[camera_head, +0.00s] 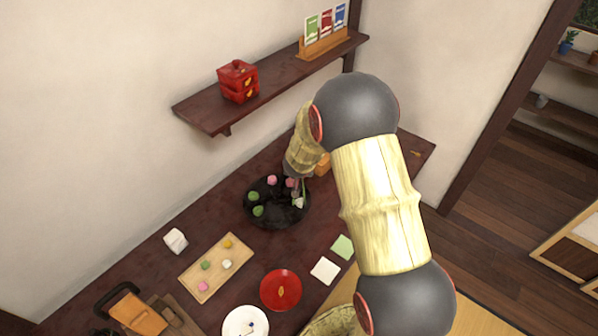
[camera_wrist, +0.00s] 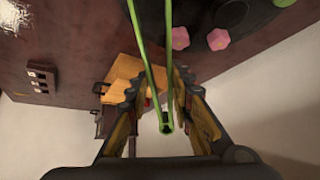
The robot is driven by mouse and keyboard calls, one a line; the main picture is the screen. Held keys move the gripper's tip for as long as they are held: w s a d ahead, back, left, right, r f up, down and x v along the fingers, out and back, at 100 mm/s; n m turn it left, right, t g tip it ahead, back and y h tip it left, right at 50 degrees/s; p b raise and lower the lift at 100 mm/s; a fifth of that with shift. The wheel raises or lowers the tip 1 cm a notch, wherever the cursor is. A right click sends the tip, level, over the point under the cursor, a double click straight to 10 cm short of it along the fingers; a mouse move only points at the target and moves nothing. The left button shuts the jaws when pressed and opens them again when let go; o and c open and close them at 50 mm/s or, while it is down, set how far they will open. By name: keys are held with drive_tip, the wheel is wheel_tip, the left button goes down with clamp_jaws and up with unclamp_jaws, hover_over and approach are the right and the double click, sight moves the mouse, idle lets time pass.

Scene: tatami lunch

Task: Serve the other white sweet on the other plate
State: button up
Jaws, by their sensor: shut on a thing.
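My gripper (camera_wrist: 160,95) is shut on green tongs (camera_wrist: 152,62), whose two long arms reach out of the top of the wrist view. In the head view the tongs (camera_head: 304,186) point down over a round black dish (camera_head: 268,218). A white sweet (camera_head: 299,203) shows at the dish's right side, close to the tongs' tips; I cannot tell whether they touch it. Green and pink sweets also lie in the dish. Another white sweet (camera_head: 227,264) is on a wooden tray (camera_head: 196,285). A red plate (camera_head: 281,298) and a white plate (camera_head: 238,317) stand nearer the front.
The tray also holds yellow, green and pink sweets. A white block (camera_head: 175,240) stands left of it. Pale square papers (camera_head: 325,270) lie right of the red plate. A wall shelf (camera_head: 210,112) with red boxes (camera_head: 238,82) hangs above the table.

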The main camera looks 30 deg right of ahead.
drive_tip(key=shift+r+p, duration=6.05)
drive_tip(key=shift+p, duration=0.5)
clamp_jaws()
